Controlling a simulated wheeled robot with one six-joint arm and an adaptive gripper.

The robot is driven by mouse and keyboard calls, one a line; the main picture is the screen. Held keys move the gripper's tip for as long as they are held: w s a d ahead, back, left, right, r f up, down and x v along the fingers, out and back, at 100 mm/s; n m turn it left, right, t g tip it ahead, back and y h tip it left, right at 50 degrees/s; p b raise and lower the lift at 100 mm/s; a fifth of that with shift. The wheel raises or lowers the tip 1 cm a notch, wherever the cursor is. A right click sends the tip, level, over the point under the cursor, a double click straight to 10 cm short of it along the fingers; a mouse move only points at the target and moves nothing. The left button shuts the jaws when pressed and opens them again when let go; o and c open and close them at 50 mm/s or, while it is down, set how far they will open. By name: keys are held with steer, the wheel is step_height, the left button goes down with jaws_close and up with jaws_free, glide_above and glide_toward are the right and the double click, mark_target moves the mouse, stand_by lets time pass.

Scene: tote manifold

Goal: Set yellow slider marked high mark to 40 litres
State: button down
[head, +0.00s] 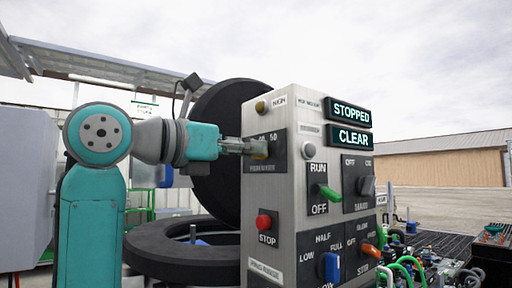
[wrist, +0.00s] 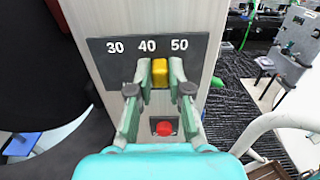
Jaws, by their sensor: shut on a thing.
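The yellow slider (wrist: 160,72) sits on a dark scale plate (wrist: 104,58) marked 30, 40 and 50 in the wrist view. Its knob appears a little right of the 40 mark, between 40 and 50. My gripper (wrist: 160,76) has one finger on each side of the knob and is shut on it. In the head view my gripper (head: 258,148) reaches from the left to the plate on the side of the grey control box (head: 285,200). The fingers mostly hide the slider and part of the scale there.
A red STOP button (head: 265,222) is below the plate; it also shows in the wrist view (wrist: 163,128). A yellow-brown knob (head: 261,106) is above. The box's other face has a green RUN/OFF lever (head: 328,192) and displays reading STOPPED (head: 350,111) and CLEAR.

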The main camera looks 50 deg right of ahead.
steer(key=shift+w+d, duration=0.2)
steer(key=shift+w, duration=0.45)
steer(key=c, duration=1.1)
jaws_free()
steer(key=v, duration=1.2)
